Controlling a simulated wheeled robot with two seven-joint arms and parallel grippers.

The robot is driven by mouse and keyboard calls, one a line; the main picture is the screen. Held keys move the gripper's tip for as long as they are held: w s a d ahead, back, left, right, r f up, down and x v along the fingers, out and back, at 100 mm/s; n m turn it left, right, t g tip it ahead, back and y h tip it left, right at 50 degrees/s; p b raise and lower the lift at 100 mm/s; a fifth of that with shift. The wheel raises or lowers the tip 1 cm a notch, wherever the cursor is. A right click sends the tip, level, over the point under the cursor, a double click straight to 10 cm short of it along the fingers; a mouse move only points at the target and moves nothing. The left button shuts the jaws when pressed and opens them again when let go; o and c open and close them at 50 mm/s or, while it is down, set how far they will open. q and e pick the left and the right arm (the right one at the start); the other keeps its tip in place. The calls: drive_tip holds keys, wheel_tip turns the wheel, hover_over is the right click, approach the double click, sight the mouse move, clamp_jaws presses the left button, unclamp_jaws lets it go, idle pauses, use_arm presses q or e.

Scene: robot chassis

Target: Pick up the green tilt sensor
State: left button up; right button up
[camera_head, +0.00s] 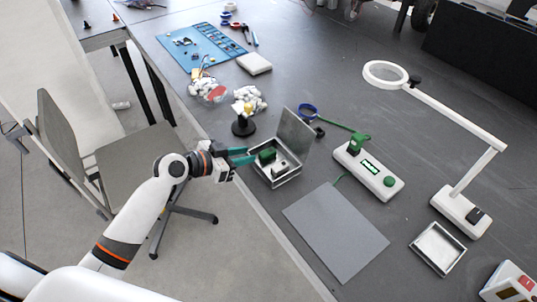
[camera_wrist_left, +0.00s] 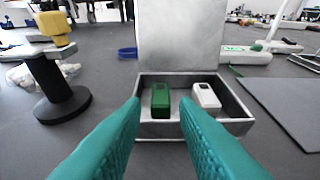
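The green tilt sensor (camera_head: 267,155) is a small green block with a dark window. It stands in an open metal box (camera_head: 285,182) beside a white block of like shape (camera_head: 281,167). In the left wrist view the green sensor (camera_wrist_left: 160,97) shows between the fingertips, farther off, with the white block (camera_wrist_left: 206,98) to its right. My left gripper (camera_head: 250,156) has teal fingers, apart and empty, at the left side of the box. The fingers (camera_wrist_left: 160,106) do not appear to touch the sensor. My right gripper is not in view.
The box's raised lid (camera_wrist_left: 180,35) stands behind the sensor. A black stand with a yellow top (camera_head: 243,125) is close to the left. A white device with a green screen (camera_head: 368,170), a grey mat (camera_head: 335,232) and a magnifier lamp (camera_head: 460,210) lie to the right.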

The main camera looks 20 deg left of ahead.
sight(266, 153)
use_arm(q)
drive_tip(key=x, duration=0.4)
drive_tip(key=p+x, duration=0.1)
drive_tip(key=x, duration=0.4)
drive_tip(key=shift+s+f, duration=0.1)
drive_tip(key=shift+f, duration=0.15)
clamp_jaws()
